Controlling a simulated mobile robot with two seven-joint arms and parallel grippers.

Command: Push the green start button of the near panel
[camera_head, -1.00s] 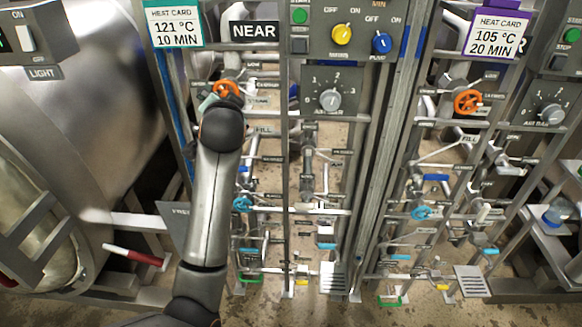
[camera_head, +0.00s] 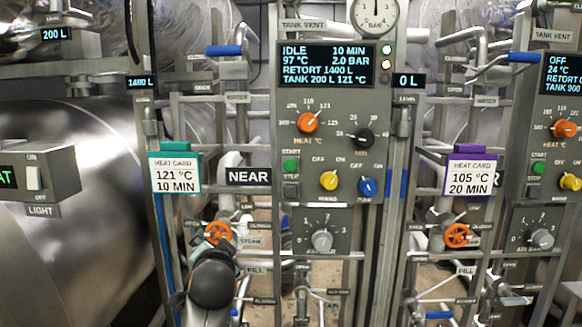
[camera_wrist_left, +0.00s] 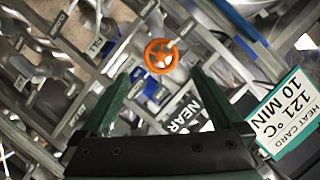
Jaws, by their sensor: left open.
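The near panel (camera_head: 330,215) is grey and stands mid-picture in the head view, beside the NEAR sign (camera_head: 248,176). Its green start button (camera_head: 291,166) sits at the left, under the orange heat knob (camera_head: 308,123) and above the dark stop button (camera_head: 291,190). The display (camera_head: 326,66) reads IDLE, 10 MIN, 97 °C, 2.0 BAR. My left gripper (camera_head: 205,243) is below and left of the button, near the orange steam handwheel (camera_head: 219,234). In the left wrist view its fingers (camera_wrist_left: 160,82) are apart and empty, with the wheel (camera_wrist_left: 161,56) beyond them. My right gripper is not seen.
A yellow knob (camera_head: 329,180) and a blue knob (camera_head: 368,187) are right of the start button. A teal-topped heat card (camera_head: 174,172) hangs left of the NEAR sign. Pipes and rails surround the panel. A second panel (camera_head: 540,215) with its own green button stands at the right.

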